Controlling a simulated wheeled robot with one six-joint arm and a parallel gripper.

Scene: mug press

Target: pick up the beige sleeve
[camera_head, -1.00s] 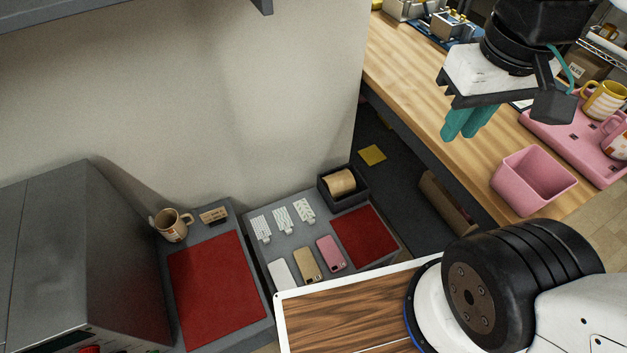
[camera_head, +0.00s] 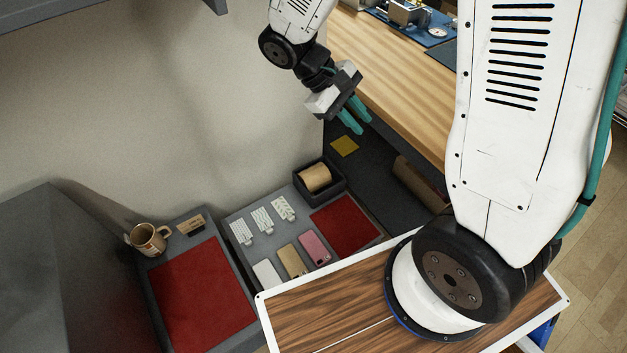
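The beige sleeve (camera_head: 292,261) appears to be the flat tan piece shaped like a phone case. It lies on the grey tray (camera_head: 258,243), between a white sleeve (camera_head: 267,273) on its left and a pink sleeve (camera_head: 314,247) on its right. My gripper (camera_head: 355,119) is in the air near the edge of the wooden bench, up and to the right of the sleeves and well apart from them. Its two teal fingers point down and right with a gap between their tips. I see nothing between them.
Several white patterned pieces (camera_head: 262,220) lie behind the sleeves. A black box (camera_head: 333,189) with a tan roll (camera_head: 315,177) and a red mat (camera_head: 345,226) flank them. A mug (camera_head: 149,240) stands at left beside another red mat (camera_head: 203,298). The wooden bench (camera_head: 390,85) is behind.

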